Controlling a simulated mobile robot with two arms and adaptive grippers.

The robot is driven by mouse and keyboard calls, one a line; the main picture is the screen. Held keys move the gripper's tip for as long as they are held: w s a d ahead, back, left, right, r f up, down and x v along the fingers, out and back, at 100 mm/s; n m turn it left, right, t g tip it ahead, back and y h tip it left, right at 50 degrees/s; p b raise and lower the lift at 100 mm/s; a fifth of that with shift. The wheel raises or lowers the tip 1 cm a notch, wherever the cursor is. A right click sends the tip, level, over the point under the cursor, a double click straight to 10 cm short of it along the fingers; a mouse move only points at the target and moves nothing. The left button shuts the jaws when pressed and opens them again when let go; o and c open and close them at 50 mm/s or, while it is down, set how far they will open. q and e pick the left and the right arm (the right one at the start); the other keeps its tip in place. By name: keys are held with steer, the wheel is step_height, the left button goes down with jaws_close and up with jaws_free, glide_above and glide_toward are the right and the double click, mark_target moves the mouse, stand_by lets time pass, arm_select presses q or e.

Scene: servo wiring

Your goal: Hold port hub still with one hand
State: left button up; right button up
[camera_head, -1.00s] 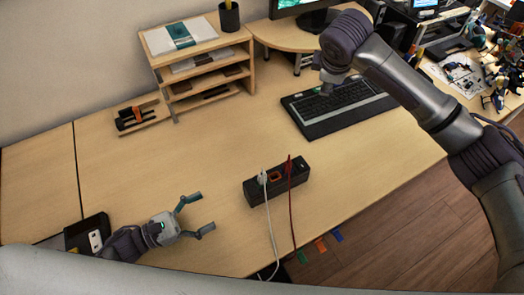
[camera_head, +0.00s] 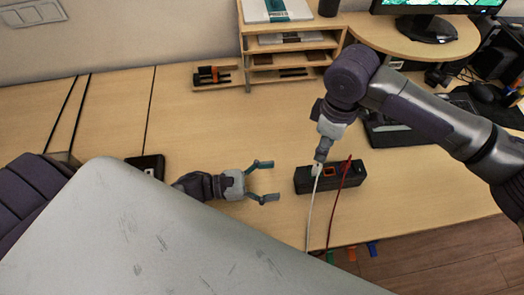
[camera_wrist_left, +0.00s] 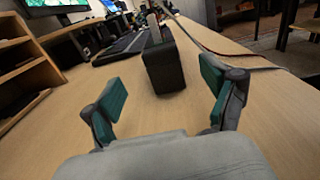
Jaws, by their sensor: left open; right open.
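The port hub (camera_head: 350,180) is a black oblong block lying on the wooden desk near its front edge. A white plug with a white cable and a red cable sit in its top, with an orange-rimmed socket between them. My left gripper (camera_head: 265,181) is open and empty, to the left of the hub and pointing at its end. In the left wrist view the hub (camera_wrist_left: 165,68) stands ahead, beyond the open fingers and apart from them. My right gripper (camera_head: 320,160) is above the hub's left part, at the white plug; its fingers are too small to make out.
A wooden shelf organizer (camera_head: 285,55) stands at the back. A keyboard (camera_head: 395,130) lies behind my right arm. A monitor (camera_head: 435,10) is at the back right. A small holder with pens (camera_head: 212,76) lies at the back left.

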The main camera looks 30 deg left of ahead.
mark_target(318, 165)
arm_select(q)
steer(key=x, duration=0.8)
steer(key=shift+w+d, duration=0.15)
steer(key=c, duration=1.4)
steer(key=shift+o, duration=0.2)
arm_select(e)
step_height(318, 165, down, 10)
steer(key=n, duration=0.7)
